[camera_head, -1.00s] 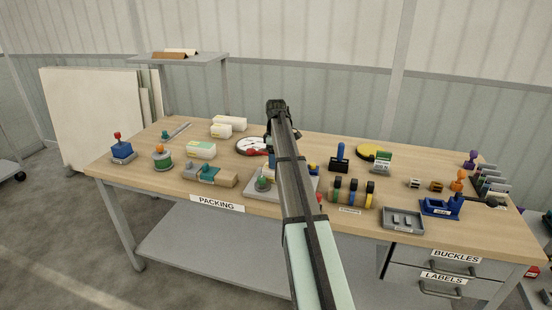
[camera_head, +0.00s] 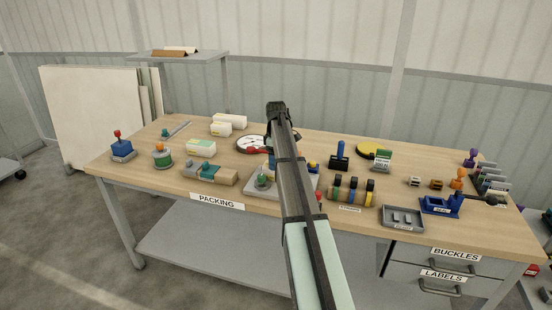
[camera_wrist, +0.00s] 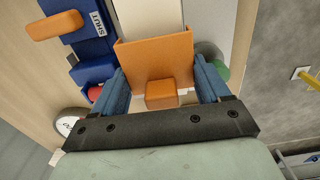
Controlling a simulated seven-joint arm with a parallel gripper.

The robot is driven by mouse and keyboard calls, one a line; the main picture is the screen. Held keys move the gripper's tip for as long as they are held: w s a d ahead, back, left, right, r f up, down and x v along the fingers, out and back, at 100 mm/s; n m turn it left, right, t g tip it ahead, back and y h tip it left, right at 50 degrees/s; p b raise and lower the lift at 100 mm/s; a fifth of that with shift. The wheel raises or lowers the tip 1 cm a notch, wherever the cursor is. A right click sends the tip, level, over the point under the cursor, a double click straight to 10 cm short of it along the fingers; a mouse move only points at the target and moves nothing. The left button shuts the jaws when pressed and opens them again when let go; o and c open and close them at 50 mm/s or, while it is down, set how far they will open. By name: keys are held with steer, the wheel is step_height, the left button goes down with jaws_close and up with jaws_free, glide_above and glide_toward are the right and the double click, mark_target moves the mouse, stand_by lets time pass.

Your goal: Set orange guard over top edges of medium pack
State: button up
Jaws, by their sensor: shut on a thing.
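The orange guard (camera_wrist: 155,62) is between the two blue fingers of my gripper (camera_wrist: 160,75) in the wrist view, with its small orange block facing the wrist. My gripper is shut on it. A pale cream pack (camera_wrist: 150,15) lies directly beyond the guard's far edge. The guard overlaps its near end in the picture; whether they touch I cannot tell. In the head view my arm hides the gripper and guard, and most of the area around them.
A blue device marked SHUT (camera_wrist: 88,30) with an orange lever lies close on the left. A green part (camera_wrist: 222,70) shows at right. On the bench are a grey plate (camera_head: 252,187), a white dial (camera_head: 247,143), cream packs (camera_head: 201,148) and a grey tray (camera_head: 403,218).

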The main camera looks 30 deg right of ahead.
steer(key=shift+f, duration=0.95)
steer(key=o, duration=1)
steer(key=shift+r, duration=0.1)
step_height(320, 180, up, 14)
steer(key=shift+f, duration=0.15)
